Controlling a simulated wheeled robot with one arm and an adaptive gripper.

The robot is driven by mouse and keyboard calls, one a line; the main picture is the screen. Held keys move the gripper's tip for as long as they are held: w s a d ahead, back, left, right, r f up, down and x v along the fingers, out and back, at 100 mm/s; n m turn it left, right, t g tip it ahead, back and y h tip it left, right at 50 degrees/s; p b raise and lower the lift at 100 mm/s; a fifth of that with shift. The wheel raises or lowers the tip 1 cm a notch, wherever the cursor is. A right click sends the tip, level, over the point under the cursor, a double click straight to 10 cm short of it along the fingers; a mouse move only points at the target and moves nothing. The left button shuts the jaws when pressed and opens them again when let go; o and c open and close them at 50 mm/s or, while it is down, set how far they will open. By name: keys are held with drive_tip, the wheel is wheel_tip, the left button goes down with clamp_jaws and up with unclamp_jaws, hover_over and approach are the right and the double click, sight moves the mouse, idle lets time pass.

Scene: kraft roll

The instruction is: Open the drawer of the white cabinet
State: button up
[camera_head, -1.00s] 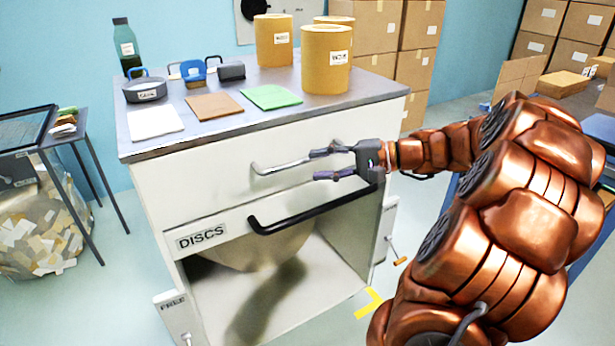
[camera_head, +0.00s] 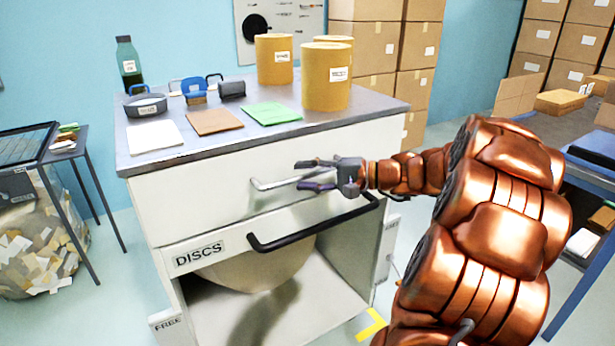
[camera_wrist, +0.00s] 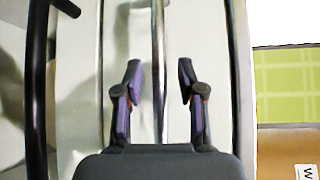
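The white cabinet (camera_head: 150,200) stands in the middle of the head view. Its upper drawer (camera_head: 215,172) looks closed and has a silver bar handle (camera_head: 268,185). A panel labelled DISCS (camera_head: 222,250) with a black handle (camera_head: 292,239) is below it. My gripper (camera_head: 304,174) is open at the silver handle, with one finger above and one below it. In the wrist view the silver handle (camera_wrist: 158,40) runs between the spread fingers of my gripper (camera_wrist: 159,72), with gaps on both sides. The black handle (camera_wrist: 37,90) is at left there.
The cabinet top (camera_head: 225,142) holds yellow rolls (camera_head: 325,85), a green sheet (camera_head: 271,113), a pan (camera_head: 146,107) and a bottle (camera_head: 128,62). A side table (camera_head: 70,150) stands left. Boxes (camera_head: 375,50) are stacked behind. An open compartment (camera_head: 285,295) lies under the DISCS panel.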

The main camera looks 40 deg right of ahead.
drive_tip(key=shift+c, duration=0.2)
clamp_jaws()
idle(0.6)
